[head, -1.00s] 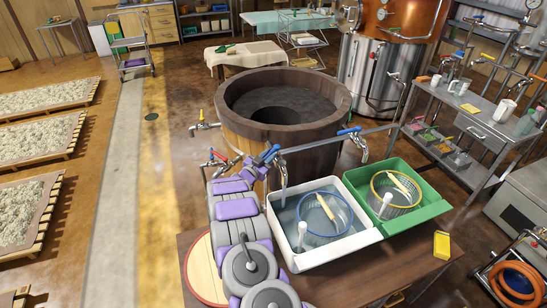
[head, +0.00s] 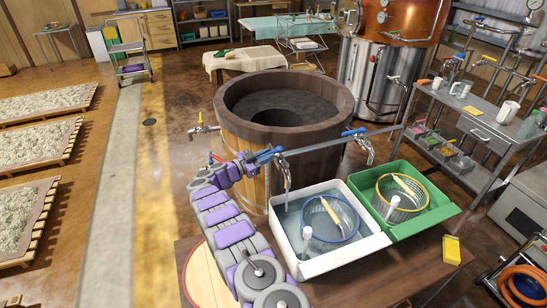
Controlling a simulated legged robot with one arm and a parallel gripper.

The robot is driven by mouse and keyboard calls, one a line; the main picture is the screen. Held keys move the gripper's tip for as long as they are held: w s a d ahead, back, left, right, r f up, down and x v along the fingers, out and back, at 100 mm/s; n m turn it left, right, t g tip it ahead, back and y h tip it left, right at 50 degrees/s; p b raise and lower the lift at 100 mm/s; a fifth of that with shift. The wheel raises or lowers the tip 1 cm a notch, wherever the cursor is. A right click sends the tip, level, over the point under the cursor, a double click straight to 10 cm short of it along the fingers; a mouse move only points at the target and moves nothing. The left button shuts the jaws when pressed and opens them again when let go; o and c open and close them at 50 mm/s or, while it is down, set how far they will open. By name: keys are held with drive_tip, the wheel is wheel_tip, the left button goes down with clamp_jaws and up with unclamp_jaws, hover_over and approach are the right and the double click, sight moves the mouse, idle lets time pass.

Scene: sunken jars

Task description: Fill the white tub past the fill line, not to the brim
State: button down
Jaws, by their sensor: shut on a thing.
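The white tub (head: 370,243) stands on the wooden table, with clear bluish liquid (head: 290,229) in it. A blue-rimmed basket (head: 331,218) with a wooden-handled tool (head: 330,211) and a white upright cylinder (head: 306,238) are inside. The metal tap (head: 285,176) with a blue lever (head: 268,155) is above the tub's back left corner. A thin pale stream seems to fall from its spout into the tub. My gripper (head: 257,161) is shut on the blue lever. The fill line cannot be made out.
A green tub (head: 440,216) with a yellow-rimmed basket (head: 402,193) adjoins the white tub on the right. A second blue-levered tap (head: 363,148) hangs behind it. A large wooden vat (head: 310,165) stands behind. A yellow block (head: 451,249) lies on the table (head: 370,291).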

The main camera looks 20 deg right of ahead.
drive_tip(key=shift+w+a+r, duration=0.1)
drive_tip(key=shift+w+r, duration=0.05)
idle(0.4)
drive_tip(key=c, duration=1)
unclamp_jaws()
drive_tip(key=p+v, duration=0.2)
drive_tip(key=v, duration=1.5)
drive_tip(key=shift+a, duration=0.35)
drive_tip(key=shift+c, duration=0.3)
